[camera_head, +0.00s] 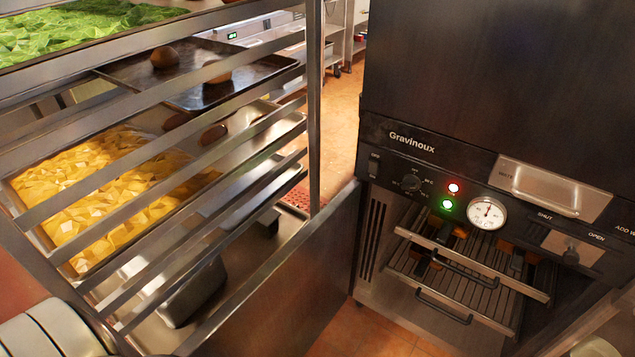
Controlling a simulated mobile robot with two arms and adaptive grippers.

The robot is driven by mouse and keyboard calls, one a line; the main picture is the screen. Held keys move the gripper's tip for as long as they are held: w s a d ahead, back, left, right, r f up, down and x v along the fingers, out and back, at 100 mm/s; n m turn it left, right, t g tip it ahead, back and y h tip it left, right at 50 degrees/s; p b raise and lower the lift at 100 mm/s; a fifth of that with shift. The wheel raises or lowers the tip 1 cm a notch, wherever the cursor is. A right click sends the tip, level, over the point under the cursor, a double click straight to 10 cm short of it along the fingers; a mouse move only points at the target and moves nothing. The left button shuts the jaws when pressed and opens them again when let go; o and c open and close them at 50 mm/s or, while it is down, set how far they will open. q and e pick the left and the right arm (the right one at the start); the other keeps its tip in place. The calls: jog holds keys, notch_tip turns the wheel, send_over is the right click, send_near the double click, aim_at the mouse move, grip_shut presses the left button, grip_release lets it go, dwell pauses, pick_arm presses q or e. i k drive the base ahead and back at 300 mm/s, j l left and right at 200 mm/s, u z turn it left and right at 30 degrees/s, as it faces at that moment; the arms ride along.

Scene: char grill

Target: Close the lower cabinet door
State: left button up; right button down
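The lower cabinet is the open compartment under the control panel of the dark Gravinoux oven (480,60). Its wire racks (455,290) with handles show inside. A flat metal panel (305,280), which looks like the lower cabinet door, stands swung open from the compartment's left side. White parts of my arms show at the bottom left and bottom right corners. Neither of my grippers is in view.
A metal rack (315,110) with trays of yellow food (100,185), round buns and green leaves stands at the left, close to the panel. Tiled floor (370,330) shows between the panel and the oven. A shelf (345,30) stands farther back.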

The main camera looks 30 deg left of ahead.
aim_at(284, 308)
jog(key=k+j+z, duration=0.35)
jog(key=k+j, duration=0.75)
jog(key=j+z, duration=0.1)
jog(key=j, duration=0.3)
jog(key=k+j, duration=0.1)
jog(key=j, duration=0.35)
jog(key=k+j+z, duration=0.15)
jog(key=j, duration=0.25)
jog(key=j+z, duration=0.1)
jog(key=j, duration=0.3)
jog(key=k, duration=0.65)
